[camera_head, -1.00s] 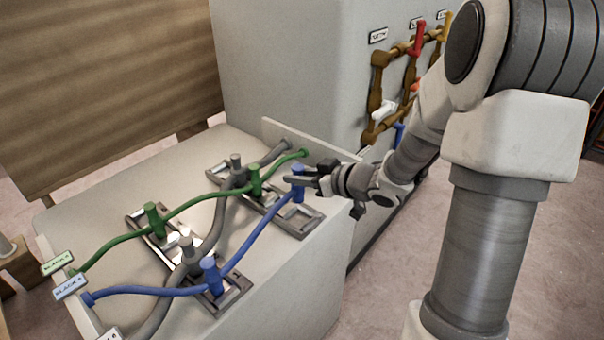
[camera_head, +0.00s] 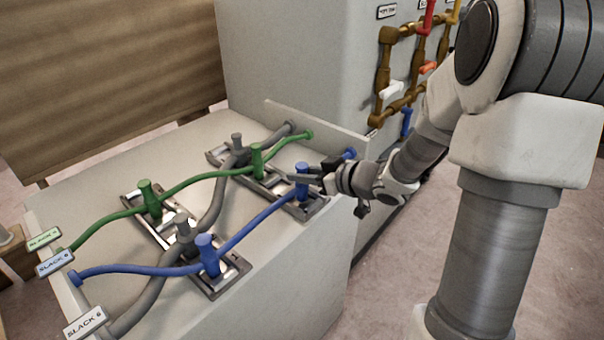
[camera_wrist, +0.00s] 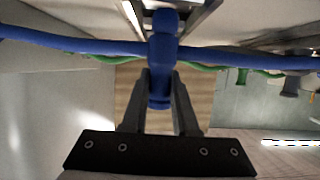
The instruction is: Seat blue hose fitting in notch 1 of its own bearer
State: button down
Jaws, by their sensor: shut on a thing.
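My gripper (camera_head: 318,178) is shut on the upright handle of a blue hose fitting (camera_head: 302,182) at the right of the bench. In the wrist view this fitting (camera_wrist: 162,52) stands between the two fingers (camera_wrist: 160,90), with the blue hose running out to both sides. The fitting is over the right end of the far metal bearer (camera_head: 312,208). I cannot tell whether its foot is in a notch, and no notch numbers are readable. A second blue fitting (camera_head: 206,252) on the same hose stands at the near bearer (camera_head: 232,282).
A green hose (camera_head: 205,182) and a grey hose (camera_head: 213,208) with upright fittings cross the two bearers. Slack labels (camera_head: 85,322) stand along the left edge. A raised back panel (camera_head: 325,128) is close behind my gripper. Brass pipework with coloured handles (camera_head: 392,90) is on the cabinet.

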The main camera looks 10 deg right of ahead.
jog(key=shift+f+b, duration=0.35)
jog(key=shift+f, duration=0.2)
jog(key=c, duration=0.6)
grip_release()
jog(key=p+v, duration=0.5)
jog(key=v, duration=1.2)
jog(key=shift+s+d+p, duration=0.2)
jog(key=shift+s+p, duration=0.05)
jog(key=shift+p, duration=0.1)
jog(key=shift+w, duration=0.1)
